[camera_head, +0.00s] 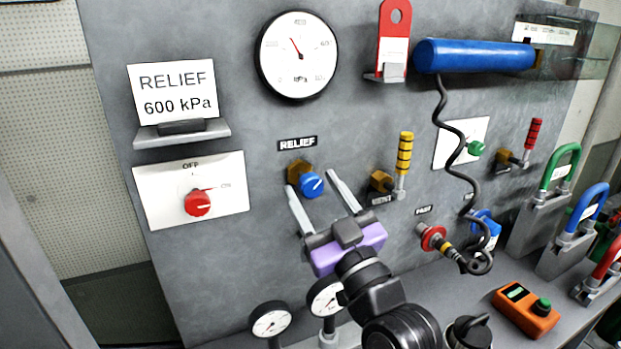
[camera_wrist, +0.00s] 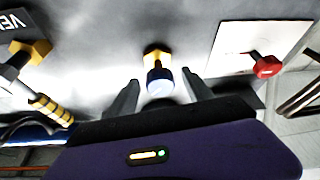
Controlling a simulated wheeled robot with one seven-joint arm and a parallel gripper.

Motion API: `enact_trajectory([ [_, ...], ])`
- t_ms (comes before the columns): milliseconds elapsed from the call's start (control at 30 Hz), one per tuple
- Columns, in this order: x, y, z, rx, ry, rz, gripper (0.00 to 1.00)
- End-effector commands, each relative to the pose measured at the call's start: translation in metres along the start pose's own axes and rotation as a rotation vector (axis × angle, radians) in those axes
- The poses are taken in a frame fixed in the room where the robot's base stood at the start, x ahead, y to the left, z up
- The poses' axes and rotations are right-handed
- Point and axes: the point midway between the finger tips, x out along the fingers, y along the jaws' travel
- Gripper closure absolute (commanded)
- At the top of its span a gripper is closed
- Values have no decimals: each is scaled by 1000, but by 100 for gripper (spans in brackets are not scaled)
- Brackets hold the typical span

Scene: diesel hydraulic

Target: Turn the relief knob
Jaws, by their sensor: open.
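The relief knob (camera_head: 312,185) is blue with a white pointer mark, on a brass fitting (camera_head: 299,172) under the RELIEF label (camera_head: 297,143) on the grey panel. My gripper (camera_head: 311,178) is open, its two fingers reaching toward the panel on either side of the knob. In the wrist view the knob (camera_wrist: 159,82) shows between the open fingertips (camera_wrist: 161,76), with a gap on both sides. I cannot tell how far the fingers reach along it. A card (camera_head: 175,92) reads RELIEF 600 kPa. A round gauge (camera_head: 298,55) above has a red needle pointing up and left.
A red OFF/ON switch (camera_head: 198,203) is left of the knob; it also shows in the wrist view (camera_wrist: 266,67). A yellow-handled valve (camera_head: 404,155) is to the right. A black coiled hose (camera_head: 450,125) hangs farther right. Small gauges (camera_head: 271,321) stand below.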

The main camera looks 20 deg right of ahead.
Motion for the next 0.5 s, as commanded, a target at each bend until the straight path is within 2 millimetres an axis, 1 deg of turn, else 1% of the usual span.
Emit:
enact_trajectory([
  [33,6,0,-2,0,1,0,41],
  [167,15,0,-1,-1,0,1,41],
  [467,17,0,0,0,0,0,41],
  [500,17,0,0,0,0,0,47],
])
